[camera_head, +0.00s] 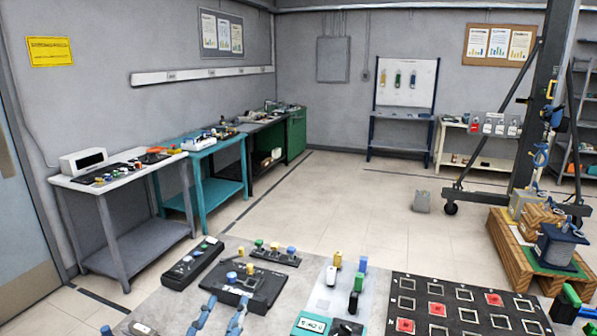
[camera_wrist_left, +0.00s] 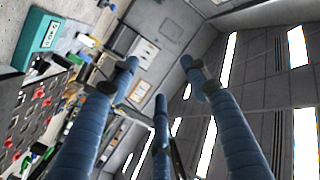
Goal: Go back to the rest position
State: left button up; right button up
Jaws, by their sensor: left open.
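My left gripper (camera_head: 222,306) shows at the bottom of the head view, its blue fingers pointing away over the grey table (camera_head: 150,312). In the left wrist view, the blue fingers of the left gripper (camera_wrist_left: 160,76) are spread apart with nothing between them. The fingertips appear near a black device with yellow knobs (camera_head: 245,284) in the head view; I cannot tell whether they touch it.
The table holds a black board with red and white squares (camera_head: 465,303), a teal meter (camera_head: 311,323), a long black strip (camera_head: 192,262) and small coloured blocks. Workbenches (camera_head: 215,160) line the left wall. A wooden pallet (camera_head: 510,250) stands right. The floor (camera_head: 340,205) between is mostly clear.

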pick_arm(q)
jog(key=s+a+f+n+g+y, duration=0.1)
jog(key=s+a+f+n+g, duration=0.15)
jog(key=s+f+g, duration=0.4)
jog(key=s+a+f+n+g+y, duration=0.1)
jog(key=s+a+f, duration=0.3)
jog(key=f, duration=0.5)
jog(key=s+f+g, duration=0.3)
jog(key=s+f, duration=0.2)
jog(key=s, duration=0.4)
jog(key=s+f+g, duration=0.4)
jog(key=s+f, duration=0.1)
jog(key=s, duration=0.4)
notch_tip(320, 180, down, 28)
jog(key=s+b, duration=0.1)
jog(key=b, duration=0.1)
jog(key=s+a+f+g+b, duration=0.1)
jog(key=s+a+f+g, duration=0.1)
jog(key=s+f, duration=1.5)
jog(key=shift+s+a+f+b, duration=0.4)
jog(key=shift+a+f, duration=0.15)
jog(key=shift+f, duration=0.05)
